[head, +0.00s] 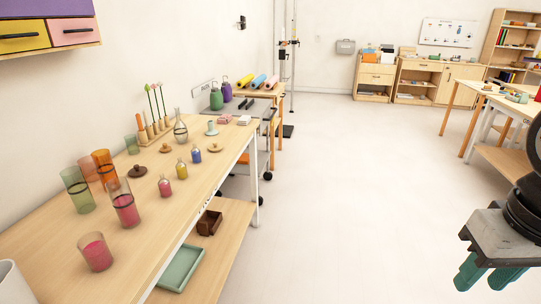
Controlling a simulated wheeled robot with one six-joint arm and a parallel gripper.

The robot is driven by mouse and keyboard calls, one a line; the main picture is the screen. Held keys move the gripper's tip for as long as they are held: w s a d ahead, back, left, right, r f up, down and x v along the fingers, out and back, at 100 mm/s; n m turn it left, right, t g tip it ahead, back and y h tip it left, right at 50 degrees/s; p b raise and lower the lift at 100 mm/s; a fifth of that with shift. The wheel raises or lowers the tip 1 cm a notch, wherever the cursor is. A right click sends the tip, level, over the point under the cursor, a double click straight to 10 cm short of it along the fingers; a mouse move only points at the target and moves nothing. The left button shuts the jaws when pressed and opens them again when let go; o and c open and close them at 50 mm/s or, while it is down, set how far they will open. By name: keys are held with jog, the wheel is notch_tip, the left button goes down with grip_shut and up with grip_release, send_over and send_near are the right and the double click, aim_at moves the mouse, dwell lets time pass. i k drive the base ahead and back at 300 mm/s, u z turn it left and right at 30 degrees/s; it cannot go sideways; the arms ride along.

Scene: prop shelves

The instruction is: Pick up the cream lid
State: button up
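Several small knobbed discs that look like lids are on the wooden table (60,235) at the left. One is dark brown (137,170), and two are tan: one tan lid (164,148) lies near the wooden rack, and another tan lid (214,147) lies nearer the table's right edge. None is plainly cream at this size, so I cannot tell which is the cream lid. My gripper (487,279) is at the lower right, over the floor and far from the table. Its teal fingers are apart, with nothing seen between them.
A lower shelf holds a green tray (181,268). Wide pale floor (340,190) is clear between the table and my gripper. Another table stands at right.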

aim_at(215, 148)
jog(key=z, duration=0.55)
jog(key=i, duration=2)
jog(key=u, duration=0.8)
jog(key=i, duration=0.85)
jog(key=u, duration=1.4)
jog(key=i, duration=0.55)
jog(key=u, duration=0.45)
